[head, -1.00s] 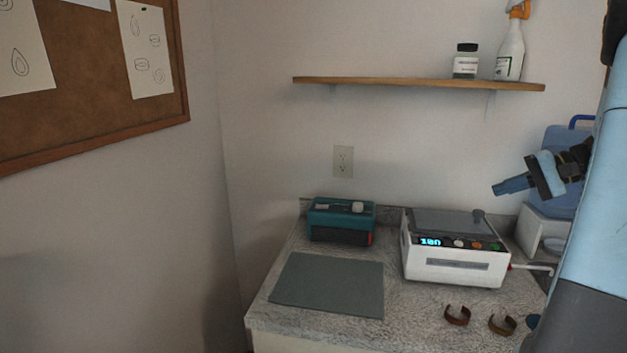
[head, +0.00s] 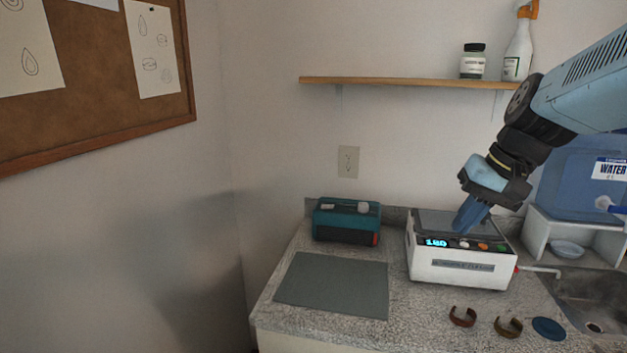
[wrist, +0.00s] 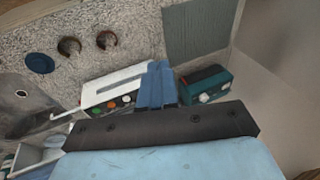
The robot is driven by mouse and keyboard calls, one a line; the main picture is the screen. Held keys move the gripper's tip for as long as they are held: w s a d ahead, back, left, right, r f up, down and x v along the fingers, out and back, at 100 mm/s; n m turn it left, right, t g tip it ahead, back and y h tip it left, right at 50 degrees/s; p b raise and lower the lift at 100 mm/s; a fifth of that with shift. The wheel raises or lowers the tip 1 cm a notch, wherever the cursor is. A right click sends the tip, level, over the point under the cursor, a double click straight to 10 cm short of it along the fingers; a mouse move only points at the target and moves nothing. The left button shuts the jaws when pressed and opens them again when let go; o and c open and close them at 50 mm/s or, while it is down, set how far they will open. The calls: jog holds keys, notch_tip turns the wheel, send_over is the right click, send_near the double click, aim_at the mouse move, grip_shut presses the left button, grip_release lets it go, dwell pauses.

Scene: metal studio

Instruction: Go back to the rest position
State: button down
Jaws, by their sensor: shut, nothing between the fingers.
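My gripper (head: 470,216) is at the right in the head view, its blue fingers pointing down and left in front of the lid of the white device. The fingers are shut and empty. In the wrist view my gripper (wrist: 157,84) shows its fingers side by side, overlapping the view of the white device. I cannot tell whether the fingertips touch the lid. My arm reaches in from the right edge of the head view.
The white device (head: 460,272) with a lit display stands on the counter (head: 410,320). A teal box (head: 345,222), a grey mat (head: 332,285), two brown cuffs and a blue disc (head: 548,328) lie around it. A shelf (head: 400,81) hangs above; a sink is at right.

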jog(key=s+a+n+t+h, duration=0.2)
jog(key=s+t+h, duration=0.1)
jog(key=s, duration=0.3)
jog(key=shift+s+a+f+n, duration=0.25)
jog(key=shift+s+a+n, duration=0.05)
jog(key=shift+a, duration=0.1)
jog(key=c, duration=1.9)
grip_release()
